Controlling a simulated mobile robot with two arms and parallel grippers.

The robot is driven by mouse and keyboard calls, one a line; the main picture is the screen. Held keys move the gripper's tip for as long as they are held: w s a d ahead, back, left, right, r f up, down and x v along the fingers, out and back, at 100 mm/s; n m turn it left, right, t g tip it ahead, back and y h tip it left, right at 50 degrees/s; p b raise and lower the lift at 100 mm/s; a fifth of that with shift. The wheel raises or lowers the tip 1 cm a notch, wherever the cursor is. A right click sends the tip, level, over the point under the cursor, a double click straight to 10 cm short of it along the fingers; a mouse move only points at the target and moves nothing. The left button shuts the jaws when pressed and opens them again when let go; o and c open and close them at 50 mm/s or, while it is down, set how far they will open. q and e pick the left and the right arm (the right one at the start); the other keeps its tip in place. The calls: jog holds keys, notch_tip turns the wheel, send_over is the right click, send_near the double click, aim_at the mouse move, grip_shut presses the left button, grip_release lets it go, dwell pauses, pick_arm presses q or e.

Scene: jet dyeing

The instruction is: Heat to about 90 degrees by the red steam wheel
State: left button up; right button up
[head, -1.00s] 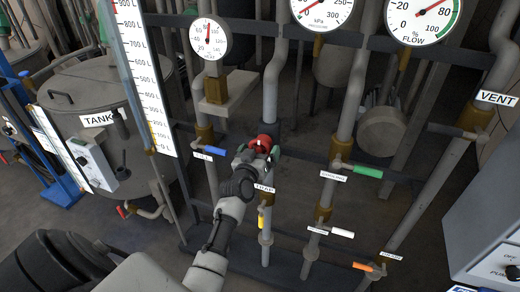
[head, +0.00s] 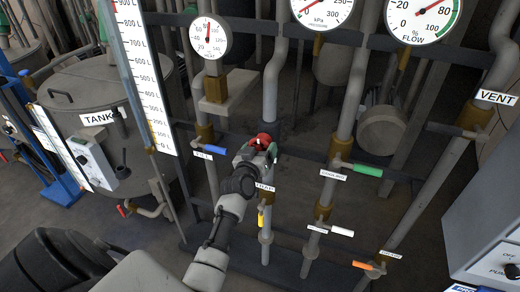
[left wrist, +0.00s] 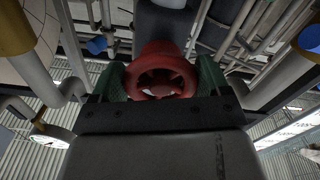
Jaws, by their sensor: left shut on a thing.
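The red steam wheel (head: 264,141) is on a vertical pipe in the middle of the head view. My left gripper (head: 258,149) is at the wheel and covers part of it. In the left wrist view the red wheel (left wrist: 160,78) sits between the two green-faced fingers of my left gripper (left wrist: 160,85), which is shut on it. A round temperature gauge (head: 210,38) hangs above and left of the wheel. Its red needle points nearly straight up; the exact reading is too small to tell. My right gripper is out of view.
Near the wheel are a blue-handled valve (head: 214,149), a green-handled valve (head: 367,170), a yellow handle (head: 261,219), a white handle (head: 342,231) and an orange handle (head: 363,265). A tank (head: 85,85) stands left. A pressure gauge (head: 322,8) and flow gauge (head: 423,12) are above.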

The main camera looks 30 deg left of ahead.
pick_arm(q)
jog(key=n+p, duration=0.1)
jog(key=n, duration=0.3)
jog(key=shift+d+n, duration=0.1)
jog(key=shift+n, duration=0.2)
jog(key=n, duration=0.4)
jog(key=shift+r+n, duration=0.1)
jog(key=shift+n, duration=0.2)
jog(key=o, duration=0.9)
jog(key=shift+s+d, duration=0.1)
jog(key=b+v, duration=0.1)
jog(key=v, duration=0.9)
jog(key=shift+s+d, duration=0.1)
jog(key=shift+s, duration=0.15)
